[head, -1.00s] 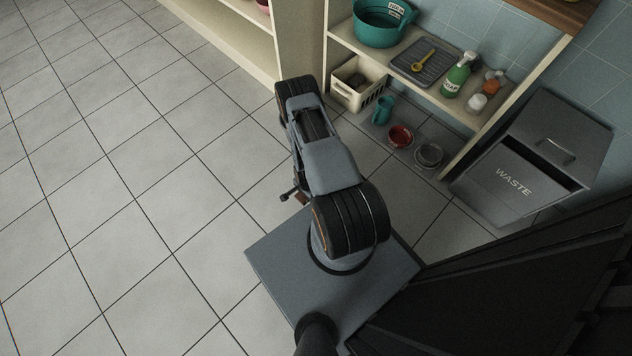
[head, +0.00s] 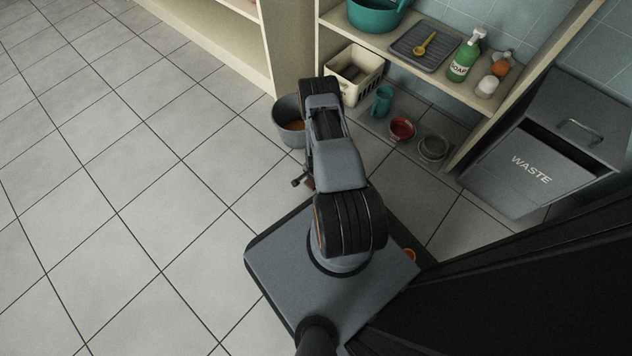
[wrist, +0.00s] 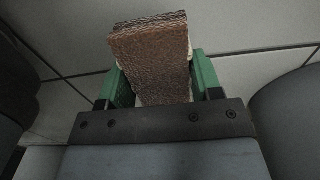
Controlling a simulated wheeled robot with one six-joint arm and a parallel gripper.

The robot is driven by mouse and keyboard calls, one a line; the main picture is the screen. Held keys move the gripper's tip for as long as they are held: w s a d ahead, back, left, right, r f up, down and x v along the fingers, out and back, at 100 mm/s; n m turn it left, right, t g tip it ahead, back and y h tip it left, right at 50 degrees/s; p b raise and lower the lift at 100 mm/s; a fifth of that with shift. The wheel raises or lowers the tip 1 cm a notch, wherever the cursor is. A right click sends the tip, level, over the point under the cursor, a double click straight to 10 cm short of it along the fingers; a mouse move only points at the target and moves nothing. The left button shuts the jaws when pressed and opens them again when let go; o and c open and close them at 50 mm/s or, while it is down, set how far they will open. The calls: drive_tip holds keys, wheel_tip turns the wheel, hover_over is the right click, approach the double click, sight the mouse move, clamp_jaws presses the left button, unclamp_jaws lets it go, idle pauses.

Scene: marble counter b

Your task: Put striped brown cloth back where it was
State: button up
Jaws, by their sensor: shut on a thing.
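In the wrist view, my gripper (wrist: 157,78) is shut on a brown, rough-textured folded cloth (wrist: 150,42). The cloth sits between the two green fingers and sticks out past their tips. Its edge shows thin layers, and a paler part shows lower down; clear stripes cannot be made out. Grey floor tiles lie behind it. In the head view my folded arm hides most of the gripper, and only a small brown patch (head: 310,184) shows beside the arm; I cannot tell for sure that it is the cloth.
A cream basket (head: 370,88), teal mug (head: 382,101), red bowl (head: 402,128) and grey bowl (head: 433,149) stand low under a shelf with a tray (head: 405,45) and soap bottle (head: 462,60). A grey bucket (head: 287,118) stands left of my arm. A waste bin (head: 530,175) is right. Left floor is clear.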

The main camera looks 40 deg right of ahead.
drive_tip(key=shift+f+b, duration=0.5)
drive_tip(key=shift+f, duration=0.7)
drive_tip(key=shift+s+f, duration=0.1)
drive_tip(key=shift+f, duration=0.1)
drive_tip(key=o, duration=0.9)
